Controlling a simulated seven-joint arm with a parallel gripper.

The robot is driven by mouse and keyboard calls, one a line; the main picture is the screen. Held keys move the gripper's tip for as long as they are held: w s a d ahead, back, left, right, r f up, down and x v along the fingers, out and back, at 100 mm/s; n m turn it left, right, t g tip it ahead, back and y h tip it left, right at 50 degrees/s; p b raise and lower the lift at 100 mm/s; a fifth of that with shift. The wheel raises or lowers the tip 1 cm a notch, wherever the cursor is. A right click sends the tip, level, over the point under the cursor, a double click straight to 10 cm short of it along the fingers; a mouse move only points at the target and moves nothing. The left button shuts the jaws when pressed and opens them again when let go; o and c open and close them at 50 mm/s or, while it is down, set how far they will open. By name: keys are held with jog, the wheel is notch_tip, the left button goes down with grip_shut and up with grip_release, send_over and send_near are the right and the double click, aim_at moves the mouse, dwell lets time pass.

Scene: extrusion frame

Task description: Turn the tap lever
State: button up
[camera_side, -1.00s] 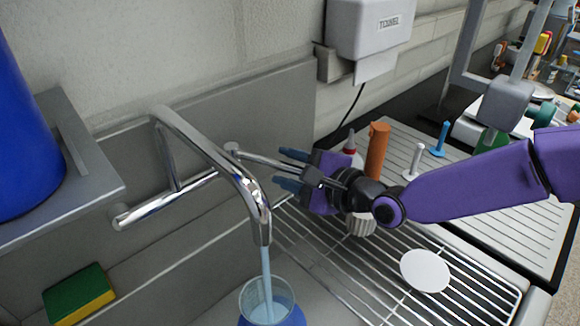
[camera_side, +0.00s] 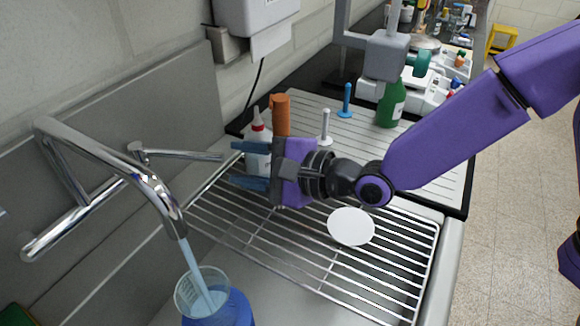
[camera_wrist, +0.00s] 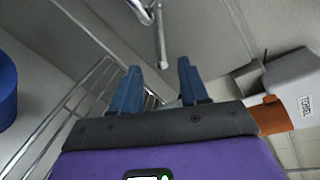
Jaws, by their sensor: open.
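The chrome tap (camera_side: 110,160) is on the left in the side view, and a pale blue stream (camera_side: 195,268) runs from its spout into a beaker (camera_side: 185,300). The tap lever (camera_side: 185,155) is a thin chrome rod pointing right towards my gripper (camera_side: 236,164). My gripper is open and empty, its two blue fingers just beyond the lever's free end, apparently not touching it. In the wrist view the lever (camera_wrist: 160,42) comes down from the top and ends near the gap between my fingertips (camera_wrist: 158,68).
A wire drying rack (camera_side: 400,270) lies below my gripper with a white disc (camera_side: 351,227) on it. Behind my gripper stand a white bottle with a red tip (camera_side: 257,128) and an orange cylinder (camera_side: 281,113). A towel dispenser (camera_side: 258,15) hangs on the wall.

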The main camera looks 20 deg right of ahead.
jog(key=v, duration=0.7)
jog(key=shift+s+d, duration=0.15)
